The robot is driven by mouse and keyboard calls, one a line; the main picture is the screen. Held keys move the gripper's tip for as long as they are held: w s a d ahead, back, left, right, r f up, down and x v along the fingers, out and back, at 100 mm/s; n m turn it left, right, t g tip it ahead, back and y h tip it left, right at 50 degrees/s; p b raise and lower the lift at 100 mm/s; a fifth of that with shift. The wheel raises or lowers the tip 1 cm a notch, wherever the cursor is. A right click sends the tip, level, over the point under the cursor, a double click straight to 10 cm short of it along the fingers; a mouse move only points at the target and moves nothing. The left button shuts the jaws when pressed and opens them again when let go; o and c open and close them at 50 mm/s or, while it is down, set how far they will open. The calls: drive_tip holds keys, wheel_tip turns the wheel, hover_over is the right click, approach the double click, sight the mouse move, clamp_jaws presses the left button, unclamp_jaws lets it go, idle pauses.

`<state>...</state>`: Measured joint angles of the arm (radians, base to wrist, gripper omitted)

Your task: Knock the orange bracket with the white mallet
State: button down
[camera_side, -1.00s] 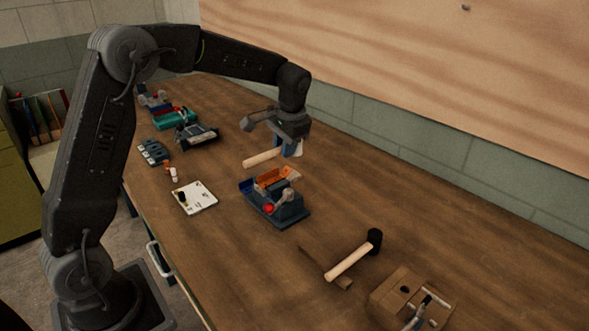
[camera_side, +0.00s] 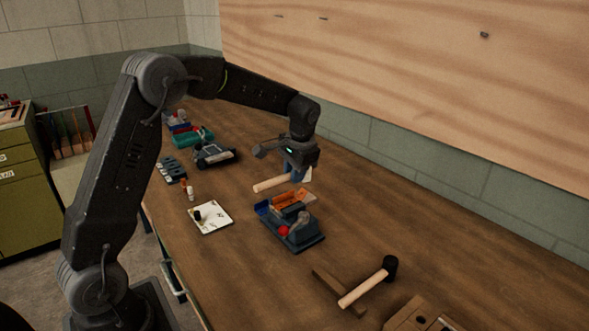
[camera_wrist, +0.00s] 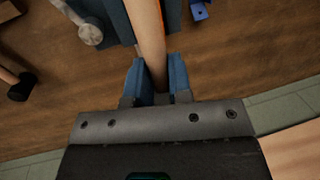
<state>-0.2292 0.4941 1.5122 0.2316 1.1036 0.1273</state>
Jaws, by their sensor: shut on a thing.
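My gripper (camera_side: 294,173) is shut on the wooden handle (camera_side: 270,184) of a mallet and holds it above the bench. The white head (camera_side: 307,174) shows partly behind the blue fingers in the side view. In the wrist view the handle (camera_wrist: 147,40) runs between both fingers; the head is out of sight there. The orange bracket (camera_side: 289,198) sits in a blue-grey vise (camera_side: 294,236), just below and to the right of the handle, apart from it in the side view. Only an orange sliver (camera_wrist: 161,14) shows beside the handle in the wrist view.
A black-headed mallet (camera_side: 367,284) rests on the bench in front, near a wooden block (camera_side: 403,318). A blue bracket (camera_side: 262,208) is at the vise's left. A white card (camera_side: 213,220) and small bottles (camera_side: 190,193) lie left. The bench right of the vise is clear.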

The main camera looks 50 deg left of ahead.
sight(295, 202)
idle(0.4)
drive_tip(key=shift+d+x, duration=0.15)
drive_tip(key=shift+x, duration=0.65)
drive_tip(key=shift+d+x, duration=0.2)
drive_tip(key=shift+x, duration=0.6)
drive_tip(key=shift+f, duration=0.1)
drive_tip(key=shift+a+v, duration=0.25)
drive_tip(key=shift+v, duration=0.9)
drive_tip(key=shift+a+v, duration=0.2)
drive_tip(key=shift+v, duration=0.9)
drive_tip(key=shift+f, duration=0.55)
